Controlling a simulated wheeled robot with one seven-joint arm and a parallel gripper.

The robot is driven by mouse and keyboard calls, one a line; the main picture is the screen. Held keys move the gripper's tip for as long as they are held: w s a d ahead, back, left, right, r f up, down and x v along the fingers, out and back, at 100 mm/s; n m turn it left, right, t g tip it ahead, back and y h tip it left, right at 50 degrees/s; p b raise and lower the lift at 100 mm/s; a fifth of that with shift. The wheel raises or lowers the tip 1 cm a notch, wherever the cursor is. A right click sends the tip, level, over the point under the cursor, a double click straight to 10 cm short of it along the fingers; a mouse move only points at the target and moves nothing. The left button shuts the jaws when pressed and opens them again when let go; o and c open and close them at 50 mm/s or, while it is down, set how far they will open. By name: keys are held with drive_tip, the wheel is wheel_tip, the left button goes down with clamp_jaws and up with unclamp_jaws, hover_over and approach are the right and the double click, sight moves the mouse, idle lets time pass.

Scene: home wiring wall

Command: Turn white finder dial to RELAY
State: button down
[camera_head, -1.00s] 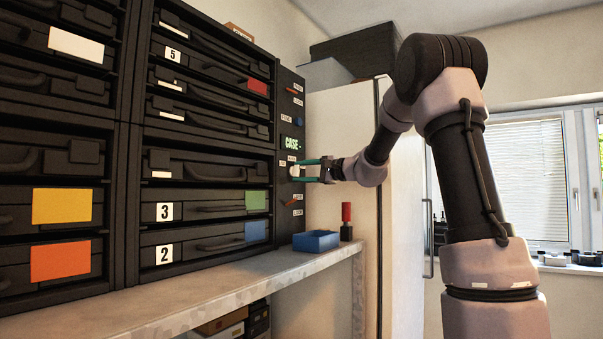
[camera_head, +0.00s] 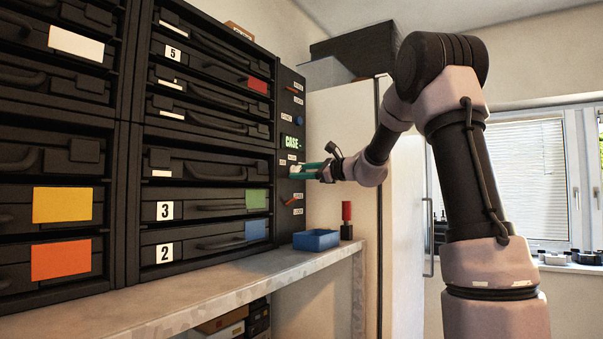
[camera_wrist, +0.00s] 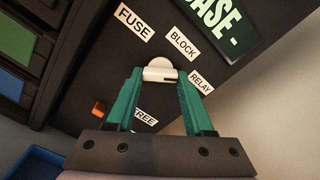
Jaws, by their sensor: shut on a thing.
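The white finder dial (camera_wrist: 159,66) sits on the dark panel, with the labels FUSE (camera_wrist: 134,35), BLOCK (camera_wrist: 183,44), RELAY (camera_wrist: 201,82) and FREE (camera_wrist: 144,117) around it. A short dark mark shows on the dial's lower right part, on the side of the RELAY label. I cannot tell whether it lines up exactly. My gripper (camera_wrist: 160,76) has its green fingers shut on the dial, one on each side. In the head view my gripper (camera_head: 292,172) reaches the panel from the right and mostly hides the dial.
A green CASE sign (camera_head: 291,143) is just above the dial. Orange levers sit above and below on the panel (camera_head: 289,115). A blue tray (camera_head: 316,240) and a red-topped piece (camera_head: 346,220) stand on the shelf below my gripper. A white cabinet (camera_head: 340,150) stands behind my arm.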

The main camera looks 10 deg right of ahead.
drive_tip(key=shift+f, duration=0.1)
idle(0.4)
drive_tip(key=shift+c, duration=1.4)
unclamp_jaws()
drive_tip(key=shift+d, duration=0.15)
drive_tip(key=v, duration=1)
drive_tip(key=shift+s+d, duration=0.15)
drive_tip(key=shift+s, duration=0.15)
